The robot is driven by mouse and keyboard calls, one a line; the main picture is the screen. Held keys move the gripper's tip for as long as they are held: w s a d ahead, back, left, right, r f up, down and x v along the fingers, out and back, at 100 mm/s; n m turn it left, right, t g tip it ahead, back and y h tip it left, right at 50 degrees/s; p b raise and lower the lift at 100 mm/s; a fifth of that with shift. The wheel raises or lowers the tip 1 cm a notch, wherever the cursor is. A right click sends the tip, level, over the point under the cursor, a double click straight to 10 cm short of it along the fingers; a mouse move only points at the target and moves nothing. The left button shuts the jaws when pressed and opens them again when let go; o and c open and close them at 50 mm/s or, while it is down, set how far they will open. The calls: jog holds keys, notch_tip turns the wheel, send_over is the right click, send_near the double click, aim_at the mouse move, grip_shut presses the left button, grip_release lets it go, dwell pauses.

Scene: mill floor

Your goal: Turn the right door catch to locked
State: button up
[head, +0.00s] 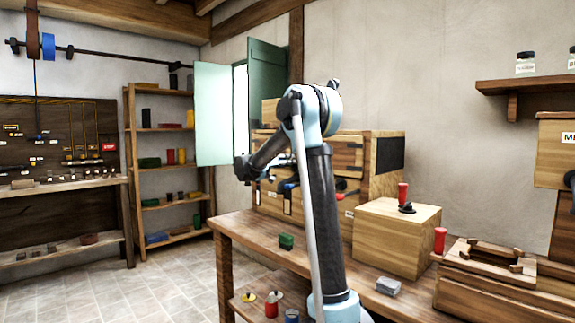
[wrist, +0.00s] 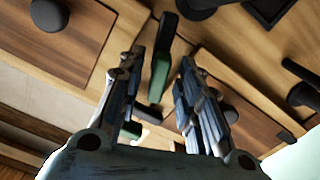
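The wooden cabinet (head: 386,182) stands at the back of the bench in the head view, its front partly hidden by my arm. In the wrist view, door panels with dark round knobs (wrist: 48,14) lie on both sides. A dark bar-shaped catch with a green part (wrist: 160,72) shows between my fingers; I cannot tell for sure that it is the right door catch, nor read its setting. My gripper (wrist: 162,62) is open around it, with a visible gap on each side. Whether the fingers touch it is unclear. In the head view the fingers are hard to make out.
A wooden box (head: 390,240) with a red-handled lever (head: 403,195) stands on the bench (head: 245,228), right of my arm. Green shutters (head: 214,115) stand open behind my arm.

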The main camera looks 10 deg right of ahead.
jog(key=shift+w+d, duration=0.1)
jog(key=shift+d, duration=0.1)
grip_shut()
dwell(0.3)
jog(key=n, duration=0.2)
jog(key=shift+a+n, duration=0.15)
jog(key=shift+n, duration=0.25)
jog(key=n, duration=0.4)
jog(key=shift+w+n, duration=0.15)
jog(key=shift+n, duration=0.15)
jog(key=n, duration=0.4)
jog(key=shift+a+f, duration=0.15)
jog(key=shift+f+n, duration=0.1)
jog(key=shift+n, duration=1.1)
